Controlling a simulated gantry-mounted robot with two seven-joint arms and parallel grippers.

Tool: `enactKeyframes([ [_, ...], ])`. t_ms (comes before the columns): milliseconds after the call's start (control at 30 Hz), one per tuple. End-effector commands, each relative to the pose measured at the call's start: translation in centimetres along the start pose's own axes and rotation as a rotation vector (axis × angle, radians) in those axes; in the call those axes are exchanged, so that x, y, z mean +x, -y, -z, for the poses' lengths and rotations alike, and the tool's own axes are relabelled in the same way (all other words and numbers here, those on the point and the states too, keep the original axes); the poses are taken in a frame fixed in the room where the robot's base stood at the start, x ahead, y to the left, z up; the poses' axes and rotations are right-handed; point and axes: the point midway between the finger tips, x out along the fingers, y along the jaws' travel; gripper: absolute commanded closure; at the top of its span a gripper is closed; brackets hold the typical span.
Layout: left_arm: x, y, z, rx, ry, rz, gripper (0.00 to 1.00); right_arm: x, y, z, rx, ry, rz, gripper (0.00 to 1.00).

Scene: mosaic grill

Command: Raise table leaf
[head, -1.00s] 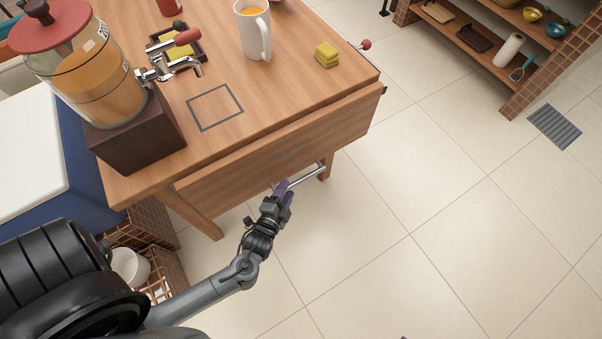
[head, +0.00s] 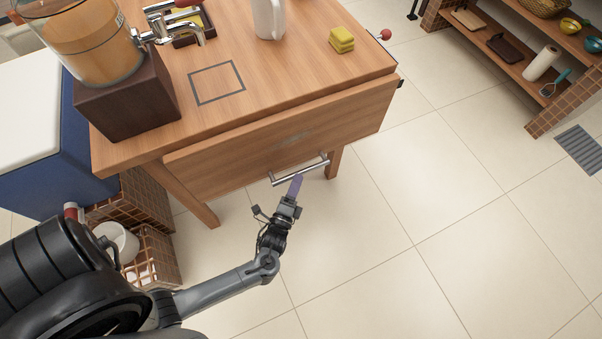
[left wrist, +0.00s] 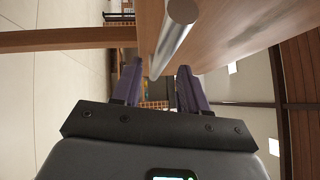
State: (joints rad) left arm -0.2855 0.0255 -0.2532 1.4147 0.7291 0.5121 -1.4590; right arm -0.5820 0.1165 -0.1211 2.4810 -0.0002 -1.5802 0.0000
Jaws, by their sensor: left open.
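The wooden table leaf (head: 240,155) hangs down along the near side of the table (head: 275,80). A metal bar handle (head: 312,171) runs along its lower part. My left gripper (head: 296,186) is at the handle, its purple fingers overlapping the bar in the head view. In the left wrist view the two fingers (left wrist: 158,85) stand apart with nothing between them. The handle bar (left wrist: 172,42) runs lengthwise just above the gap, beside the leaf's wooden face (left wrist: 225,35). I cannot tell whether the fingers touch it. My right gripper is not in view.
A square outline (head: 217,82) there is empty.

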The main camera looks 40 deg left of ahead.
Motion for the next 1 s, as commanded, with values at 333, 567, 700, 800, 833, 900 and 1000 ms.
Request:
enactKeyframes([
  [333, 4.0, -0.1, 0.0, -0.001, -0.001, 0.000, 0.57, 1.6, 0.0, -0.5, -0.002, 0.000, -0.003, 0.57],
  [567, 4.6, 0.0, 0.0, 0.000, 0.000, -0.001, 0.57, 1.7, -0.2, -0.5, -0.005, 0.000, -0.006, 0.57],
  [700, 4.6, 0.0, 0.0, 0.000, 0.000, -0.001, 0.57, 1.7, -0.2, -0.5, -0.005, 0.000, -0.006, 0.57],
  [800, 4.6, 0.0, 0.0, 0.000, -0.001, -0.001, 0.66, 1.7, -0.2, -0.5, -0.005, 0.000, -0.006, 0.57],
  [833, 4.6, 0.0, 0.0, 0.000, -0.001, -0.001, 0.70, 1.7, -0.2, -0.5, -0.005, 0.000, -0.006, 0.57],
  [900, 4.6, 0.0, 0.0, 0.000, -0.001, -0.001, 0.81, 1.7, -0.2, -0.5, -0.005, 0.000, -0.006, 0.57],
  [1000, 4.6, 0.0, 0.0, -0.001, -0.001, -0.001, 0.96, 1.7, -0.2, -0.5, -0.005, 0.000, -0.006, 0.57],
])
